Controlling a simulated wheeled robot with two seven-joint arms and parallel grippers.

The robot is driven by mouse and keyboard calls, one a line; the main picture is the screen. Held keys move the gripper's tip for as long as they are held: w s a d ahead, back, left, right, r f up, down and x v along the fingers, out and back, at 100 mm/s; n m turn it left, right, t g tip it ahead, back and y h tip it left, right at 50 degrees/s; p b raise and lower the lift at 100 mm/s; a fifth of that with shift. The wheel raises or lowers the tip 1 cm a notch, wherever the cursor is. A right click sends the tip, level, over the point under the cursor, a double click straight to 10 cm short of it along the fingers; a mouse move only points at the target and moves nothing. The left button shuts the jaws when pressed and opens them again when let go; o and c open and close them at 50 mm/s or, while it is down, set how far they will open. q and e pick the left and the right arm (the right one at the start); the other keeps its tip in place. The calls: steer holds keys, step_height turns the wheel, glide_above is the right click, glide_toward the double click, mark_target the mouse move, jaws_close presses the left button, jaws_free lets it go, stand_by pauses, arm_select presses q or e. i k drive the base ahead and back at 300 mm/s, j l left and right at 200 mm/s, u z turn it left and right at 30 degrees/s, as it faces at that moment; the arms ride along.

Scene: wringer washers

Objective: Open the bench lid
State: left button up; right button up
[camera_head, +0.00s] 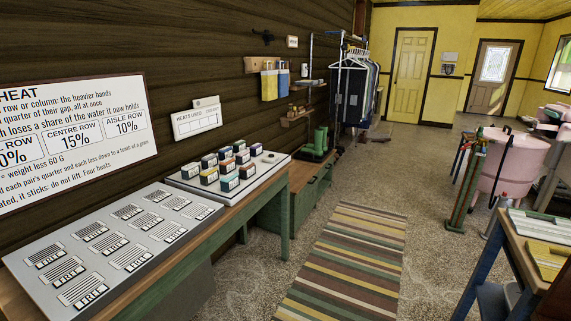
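A low green bench (302,195) stands against the dark plank wall, just beyond the long table. Its top appears flat and closed, and much of it is hidden behind the long table and the things on it. Neither of my grippers shows in the head view.
The long table (240,225) at left holds several small blocks (228,168) and a grey board with labels. A striped rug (350,260) lies on open floor. A workbench (520,250) and pink tub (505,160) stand at right. A clothes rack (355,85) stands beyond the bench.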

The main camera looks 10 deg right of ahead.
mark_target(300, 175)
steer(key=i+l+z, duration=0.2)
steer(key=i+z, duration=0.15)
steer(key=i, duration=0.15)
steer(key=i+z, duration=0.4)
steer(key=i+j+z, duration=0.1)
steer(key=i+z, duration=0.25)
steer(key=i, duration=1.4)
steer(key=i+l+u, duration=0.15)
steer(key=i, duration=1)
